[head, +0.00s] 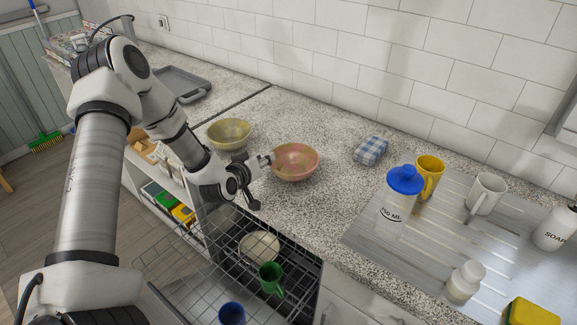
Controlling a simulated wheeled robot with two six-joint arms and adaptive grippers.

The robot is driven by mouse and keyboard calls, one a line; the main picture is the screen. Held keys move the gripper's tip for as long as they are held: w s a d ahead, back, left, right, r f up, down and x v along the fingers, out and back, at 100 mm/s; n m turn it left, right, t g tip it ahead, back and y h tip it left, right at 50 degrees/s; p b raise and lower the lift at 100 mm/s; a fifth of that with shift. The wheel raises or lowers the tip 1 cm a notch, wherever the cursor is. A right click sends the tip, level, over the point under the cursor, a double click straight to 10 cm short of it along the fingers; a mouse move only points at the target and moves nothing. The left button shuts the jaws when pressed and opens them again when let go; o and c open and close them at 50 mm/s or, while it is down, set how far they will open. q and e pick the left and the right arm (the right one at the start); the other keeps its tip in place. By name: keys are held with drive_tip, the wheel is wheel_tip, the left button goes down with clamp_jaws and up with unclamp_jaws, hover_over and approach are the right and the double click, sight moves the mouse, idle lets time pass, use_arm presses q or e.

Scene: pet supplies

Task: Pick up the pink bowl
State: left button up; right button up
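The pink bowl (296,163) stands upright on the speckled counter, near its front edge, in the middle of the head view. My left gripper (261,181) is just left of the bowl, with its fingers spread apart and nothing between them. Its upper fingertip is close to the bowl's left rim; I cannot tell whether it touches. The lower finger hangs out in front of the counter edge. My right gripper does not show.
A yellow-green bowl (229,133) stands left behind my gripper. Below, an open dishwasher rack holds a green mug (271,279) and a blue mug (231,314).

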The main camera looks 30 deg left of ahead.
use_arm(q)
drive_tip(key=shift+w+a+f, duration=0.2)
drive_tip(key=shift+w+f, duration=0.45)
drive_tip(key=shift+w, duration=0.2)
drive_tip(key=shift+d+r, duration=0.1)
drive_tip(key=shift+r, duration=0.05)
drive_tip(key=shift+s+r, duration=0.15)
drive_tip(key=shift+s, duration=0.1)
clamp_jaws()
drive_tip(key=shift+d, duration=0.1)
